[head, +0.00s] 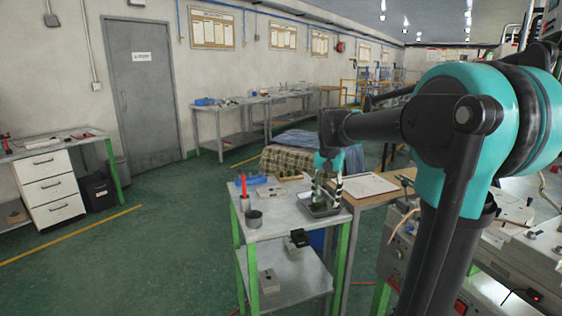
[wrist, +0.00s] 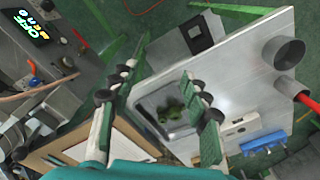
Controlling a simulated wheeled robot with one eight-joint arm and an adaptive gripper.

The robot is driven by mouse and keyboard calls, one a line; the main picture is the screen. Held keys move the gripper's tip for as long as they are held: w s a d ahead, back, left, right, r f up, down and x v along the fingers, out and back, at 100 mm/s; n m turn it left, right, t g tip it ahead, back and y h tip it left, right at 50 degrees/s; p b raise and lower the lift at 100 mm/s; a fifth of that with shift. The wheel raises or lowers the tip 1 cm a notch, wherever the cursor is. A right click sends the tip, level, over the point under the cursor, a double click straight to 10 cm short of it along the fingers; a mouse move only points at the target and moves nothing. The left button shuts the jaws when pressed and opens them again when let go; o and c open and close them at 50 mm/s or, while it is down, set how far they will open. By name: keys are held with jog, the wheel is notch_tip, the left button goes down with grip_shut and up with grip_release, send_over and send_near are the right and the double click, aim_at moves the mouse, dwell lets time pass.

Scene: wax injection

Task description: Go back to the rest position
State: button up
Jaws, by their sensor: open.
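My gripper (head: 327,196) is over the right part of a grey work table (head: 283,220), with its fingers pointing down above a shallow metal tray (head: 324,211). In the wrist view my gripper (wrist: 164,60) has its two fingers spread apart with nothing held between them. The tray (wrist: 146,104) lies beyond the fingers, and small green pieces (wrist: 177,106) lie in it. The right finger hides part of the tray.
A wooden table with a white sheet (head: 369,185) adjoins at right. A machine (head: 425,255) is farther right. Green floor (head: 150,255) at left is clear.

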jog(key=s+d+f+n+t, duration=0.1)
jog(key=s+d+f+n, duration=0.1)
jog(key=s+f, duration=0.7)
jog(key=s+d+f+n+t, duration=0.2)
jog(key=s+f, duration=0.8)
jog(key=f, duration=0.1)
jog(key=shift+s+d+f+n+t, duration=0.2)
jog(key=shift+d+f+n+t, duration=0.05)
jog(key=shift+d+n+t, duration=0.05)
